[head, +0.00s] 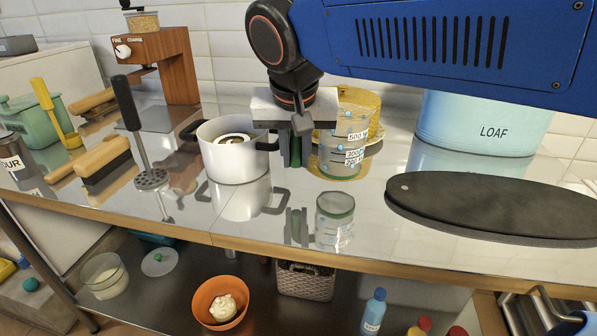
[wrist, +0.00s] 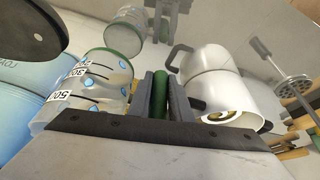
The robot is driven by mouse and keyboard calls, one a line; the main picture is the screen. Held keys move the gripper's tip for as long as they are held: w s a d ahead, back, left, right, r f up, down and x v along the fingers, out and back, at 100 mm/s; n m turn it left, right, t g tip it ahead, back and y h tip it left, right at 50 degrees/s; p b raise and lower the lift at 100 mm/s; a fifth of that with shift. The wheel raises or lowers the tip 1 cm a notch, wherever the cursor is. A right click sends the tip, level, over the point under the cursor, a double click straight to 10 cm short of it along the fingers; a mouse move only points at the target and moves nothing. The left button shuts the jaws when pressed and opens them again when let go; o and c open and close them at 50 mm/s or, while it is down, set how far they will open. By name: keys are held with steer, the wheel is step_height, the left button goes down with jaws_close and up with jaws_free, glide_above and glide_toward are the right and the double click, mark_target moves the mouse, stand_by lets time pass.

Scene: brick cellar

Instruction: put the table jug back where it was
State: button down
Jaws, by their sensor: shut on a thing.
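The table jug (head: 338,158) is clear with a green base, black measure marks and blue dots. It stands upright just right of my gripper (head: 294,152) in the head view, apparently a little above the shiny worktop, with its reflection below it. My gripper is shut on the jug's green handle, which shows between the two fingers in the wrist view (wrist: 160,95). There the jug (wrist: 105,75) is left of the fingers.
A white pot (head: 235,158) stands close left of my gripper. A yellow glass vessel (head: 362,100) is behind the jug. A blue loaf bin (head: 455,125) and a dark oval board (head: 490,205) lie to the right. The worktop (head: 290,225) in front is clear.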

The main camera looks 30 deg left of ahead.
steer(key=shift+f, duration=2)
steer(key=c, duration=1.6)
jaws_free()
steer(key=shift+f, duration=0.15)
steer(key=v, duration=1.2)
